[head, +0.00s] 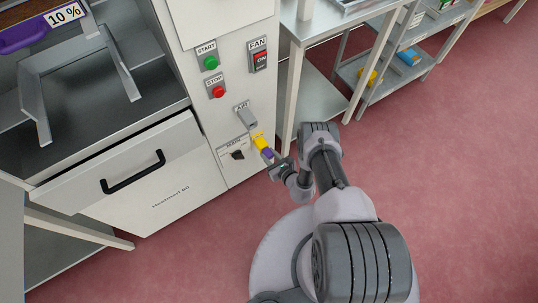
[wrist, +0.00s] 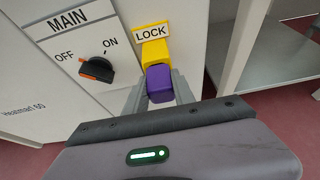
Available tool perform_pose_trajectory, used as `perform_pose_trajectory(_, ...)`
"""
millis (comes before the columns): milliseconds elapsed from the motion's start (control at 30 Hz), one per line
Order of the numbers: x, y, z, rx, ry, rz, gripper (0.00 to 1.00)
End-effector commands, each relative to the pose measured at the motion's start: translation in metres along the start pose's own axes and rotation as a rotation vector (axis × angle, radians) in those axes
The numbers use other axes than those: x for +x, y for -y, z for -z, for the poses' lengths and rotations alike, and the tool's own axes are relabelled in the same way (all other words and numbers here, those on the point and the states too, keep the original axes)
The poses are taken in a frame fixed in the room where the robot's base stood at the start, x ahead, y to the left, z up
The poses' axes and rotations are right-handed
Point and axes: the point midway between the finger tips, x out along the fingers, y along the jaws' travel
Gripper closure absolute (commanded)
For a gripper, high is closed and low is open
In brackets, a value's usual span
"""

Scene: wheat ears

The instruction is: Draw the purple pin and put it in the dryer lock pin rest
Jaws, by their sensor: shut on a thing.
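The purple pin (wrist: 160,84) is between my gripper's two fingers, and my gripper (wrist: 158,92) is shut on it. It also shows as a small purple spot in the head view (head: 267,153), at the tip of my gripper (head: 273,160). Directly beyond the pin is a yellow block (wrist: 154,52) under a LOCK label (wrist: 151,31), on the dryer's front panel. The yellow block also shows in the head view (head: 259,141). The pin's far end is hidden, so I cannot tell how deep it sits in the block.
The MAIN rotary switch (wrist: 97,69) is left of the yellow block, its orange mark towards OFF. The grey AIR handle (head: 247,118) is above the block. A drawer with a black handle (head: 133,172) is left. A metal table (head: 310,90) stands right; red floor is open below.

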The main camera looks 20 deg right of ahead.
Motion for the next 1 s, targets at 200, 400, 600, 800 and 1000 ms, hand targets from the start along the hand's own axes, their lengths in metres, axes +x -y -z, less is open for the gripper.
perform_pose_trajectory(200, 0.0, 0.0, 0.0, 0.0, -0.001, 0.0, 1.0)
perform_pose_trajectory(400, 0.0, 0.0, 0.001, 0.0, -0.001, 0.0, 1.0)
perform_pose_trajectory(600, -0.004, 0.0, 0.002, 0.001, -0.001, 0.001, 1.0)
perform_pose_trajectory(800, -0.009, 0.0, 0.004, 0.001, -0.001, 0.0, 1.0)
perform_pose_trajectory(1000, -0.011, 0.0, 0.005, 0.0, 0.0, -0.001, 1.0)
